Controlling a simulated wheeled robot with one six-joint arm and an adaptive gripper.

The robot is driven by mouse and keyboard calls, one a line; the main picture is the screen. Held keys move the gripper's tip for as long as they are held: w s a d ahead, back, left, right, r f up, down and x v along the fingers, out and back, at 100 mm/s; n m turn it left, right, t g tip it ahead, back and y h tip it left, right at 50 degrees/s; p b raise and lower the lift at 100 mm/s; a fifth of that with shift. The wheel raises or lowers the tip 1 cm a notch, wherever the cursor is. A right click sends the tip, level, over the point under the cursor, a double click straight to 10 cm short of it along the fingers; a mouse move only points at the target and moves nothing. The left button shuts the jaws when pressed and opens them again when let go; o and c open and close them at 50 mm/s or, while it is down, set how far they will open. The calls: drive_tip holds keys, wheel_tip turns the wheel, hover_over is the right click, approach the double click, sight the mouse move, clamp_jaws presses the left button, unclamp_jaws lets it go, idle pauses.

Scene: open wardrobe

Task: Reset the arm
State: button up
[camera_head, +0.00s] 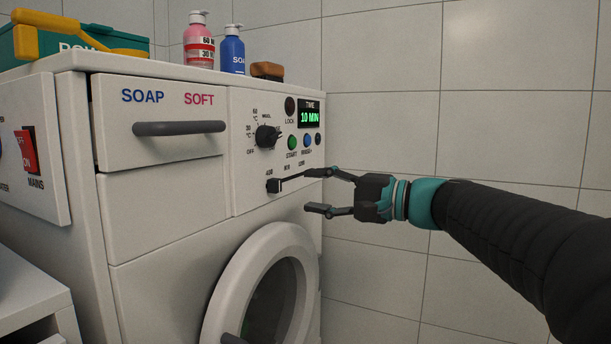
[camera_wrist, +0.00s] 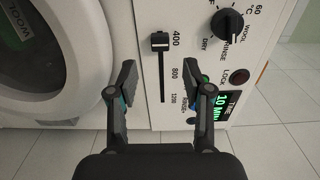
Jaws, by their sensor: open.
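My gripper (camera_head: 315,190) is open and empty, in front of the right side of the washing machine's (camera_head: 165,225) front panel. In the wrist view, the two fingers of my gripper (camera_wrist: 162,75) lie on either side of the spin slider's track. The black slider knob (camera_wrist: 160,41) is at the 400 end, beyond my fingertips and apart from them. It also shows in the head view (camera_head: 273,186), left of my fingers. My arm (camera_head: 520,235) reaches in from the right. My upper finger hides part of the slider track in the head view.
The round door (camera_head: 223,280) is below the panel and looks shut. A black dial (camera_head: 266,136) and a display reading 10 MIN (camera_head: 310,118) are above the slider. Pink (camera_head: 199,45) and blue (camera_head: 232,50) bottles stand on top. Free room lies right, before the tiled wall.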

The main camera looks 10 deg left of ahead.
drive_tip(key=shift+w, duration=0.1)
drive_tip(key=s+d+f+g+h+p, duration=0.1)
drive_tip(key=s+d+f+h, duration=0.15)
drive_tip(key=f, duration=0.35)
drive_tip(key=s+d+f+h, duration=0.2)
drive_tip(key=f+h, duration=0.1)
drive_tip(key=f, duration=0.4)
drive_tip(key=s+d+f+g+h+p, duration=0.1)
drive_tip(key=s+d+f+h, duration=0.15)
drive_tip(key=f, duration=0.35)
drive_tip(key=s+d+f+n+t+h+p, duration=0.1)
drive_tip(key=s+d+n+h+p, duration=0.3)
drive_tip(key=s+d+h+p, duration=0.4)
drive_tip(key=s+d+h, duration=0.1)
drive_tip(key=s+d, duration=0.4)
drive_tip(key=s, duration=0.4)
drive_tip(key=shift+s+d+f+p, duration=0.35)
